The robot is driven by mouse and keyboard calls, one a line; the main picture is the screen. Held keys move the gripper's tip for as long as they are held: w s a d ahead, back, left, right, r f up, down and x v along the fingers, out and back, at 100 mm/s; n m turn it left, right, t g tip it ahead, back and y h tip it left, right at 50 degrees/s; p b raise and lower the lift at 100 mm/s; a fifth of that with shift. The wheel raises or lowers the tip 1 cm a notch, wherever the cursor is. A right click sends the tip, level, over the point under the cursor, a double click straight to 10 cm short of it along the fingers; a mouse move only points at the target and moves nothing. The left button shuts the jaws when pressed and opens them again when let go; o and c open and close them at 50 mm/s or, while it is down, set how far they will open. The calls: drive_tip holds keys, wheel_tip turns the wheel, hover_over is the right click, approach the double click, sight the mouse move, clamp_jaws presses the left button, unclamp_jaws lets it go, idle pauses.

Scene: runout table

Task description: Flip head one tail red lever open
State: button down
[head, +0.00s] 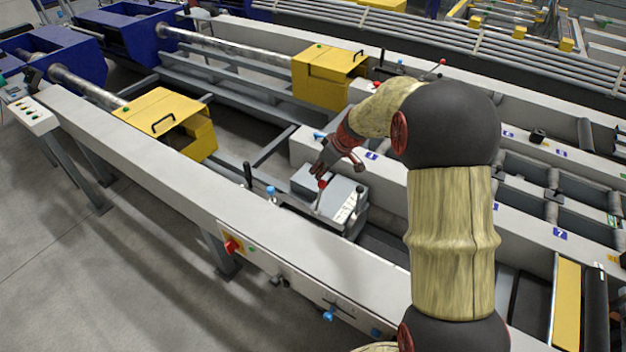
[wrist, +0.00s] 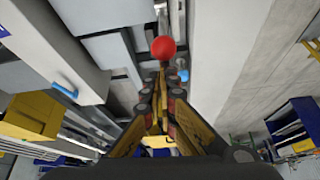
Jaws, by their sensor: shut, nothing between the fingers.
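A red ball knob (head: 322,184) tops a thin lever on a grey box (head: 345,185) between the long beams. The lever stands roughly upright with a slight tilt. My gripper (head: 318,171) is right at the knob, reaching down from the right. In the wrist view the red knob (wrist: 163,48) shows just beyond the tips of my gripper (wrist: 161,78). The fingers are together with nothing between them. I cannot tell whether the tips touch the knob. The lever's shaft below the knob is mostly hidden in the wrist view.
A black-handled lever (head: 248,174) and a blue knob (head: 270,193) stand left of the box. A white beam (head: 150,160) runs along the front, with a red switch on a yellow plate (head: 232,246). Yellow covers (head: 168,120) lie farther left. The grey floor in front is clear.

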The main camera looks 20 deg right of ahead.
drive_tip(key=s+d+f+b, duration=0.3)
drive_tip(key=s+d+b, duration=0.3)
drive_tip(key=s+b, duration=0.2)
drive_tip(key=shift+s+f, duration=0.15)
drive_tip(key=shift+s, duration=0.15)
idle(0.3)
wheel_tip(320, 180, up, 4)
drive_tip(key=w+a+p, duration=0.1)
drive_tip(key=w+p, duration=0.1)
drive_tip(key=s+d+r+p, duration=0.2)
drive_tip(key=s+d, duration=0.3)
drive_tip(key=s, duration=0.2)
drive_tip(key=shift+s+d, duration=0.3)
drive_tip(key=shift+s, duration=0.1)
drive_tip(key=shift+r, duration=0.1)
